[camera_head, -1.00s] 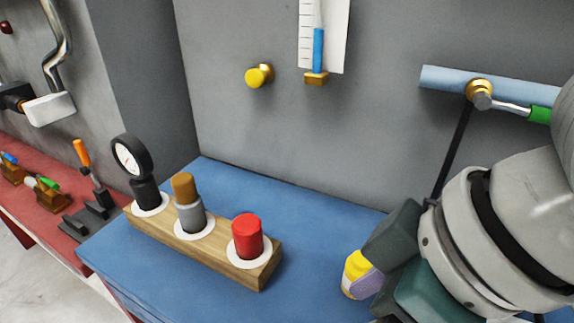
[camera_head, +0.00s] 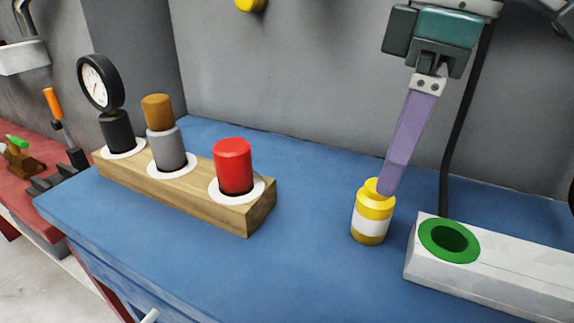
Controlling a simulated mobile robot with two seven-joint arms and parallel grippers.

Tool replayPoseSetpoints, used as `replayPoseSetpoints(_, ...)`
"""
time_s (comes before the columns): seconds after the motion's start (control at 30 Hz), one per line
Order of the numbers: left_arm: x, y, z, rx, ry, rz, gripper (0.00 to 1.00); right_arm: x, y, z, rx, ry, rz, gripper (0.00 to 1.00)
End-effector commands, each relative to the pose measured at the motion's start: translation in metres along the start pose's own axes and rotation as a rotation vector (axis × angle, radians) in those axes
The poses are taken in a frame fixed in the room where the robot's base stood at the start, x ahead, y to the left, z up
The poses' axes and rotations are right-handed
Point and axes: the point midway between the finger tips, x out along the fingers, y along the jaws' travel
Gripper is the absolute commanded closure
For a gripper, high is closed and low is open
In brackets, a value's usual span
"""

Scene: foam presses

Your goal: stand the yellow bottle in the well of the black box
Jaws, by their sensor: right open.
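The yellow bottle (camera_head: 369,224), with a white label band, stands upright on the blue bench top. My right gripper (camera_head: 388,187) reaches down from the upper right; its jaws are open. One long purple finger shows, its tip overlapping the right side of the bottle's cap; I cannot tell whether it touches. The second finger is not clearly visible. No black box shows. A pale grey box (camera_head: 500,273) with a green-ringed dark round well (camera_head: 450,240) lies right of the bottle, and the well looks empty. My left gripper is not in view.
A wooden block (camera_head: 246,216) left of the bottle holds a black gauge (camera_head: 100,82), a brown-topped grey cylinder (camera_head: 160,112) and a red cylinder (camera_head: 232,166). A black cable (camera_head: 461,130) hangs behind the box. The blue bench (camera_head: 290,265) is clear in front.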

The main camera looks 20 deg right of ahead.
Motion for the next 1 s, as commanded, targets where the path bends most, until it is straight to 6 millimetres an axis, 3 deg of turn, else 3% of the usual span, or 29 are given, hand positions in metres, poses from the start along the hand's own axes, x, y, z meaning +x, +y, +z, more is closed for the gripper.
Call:
replayPoseSetpoints(0.1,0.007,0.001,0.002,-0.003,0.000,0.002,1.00,0.022,-0.001,0.001,-0.001,-0.002,-0.002,0.14)
replayPoseSetpoints(0.5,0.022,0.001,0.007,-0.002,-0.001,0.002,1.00,0.076,-0.002,-0.001,-0.002,0.000,-0.001,0.14)
replayPoseSetpoints(0.8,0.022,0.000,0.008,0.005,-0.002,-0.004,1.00,0.081,-0.002,-0.001,-0.003,0.002,0.001,0.14)
replayPoseSetpoints(1.0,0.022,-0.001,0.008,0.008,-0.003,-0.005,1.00,0.080,-0.002,-0.001,-0.003,0.002,0.001,0.36)
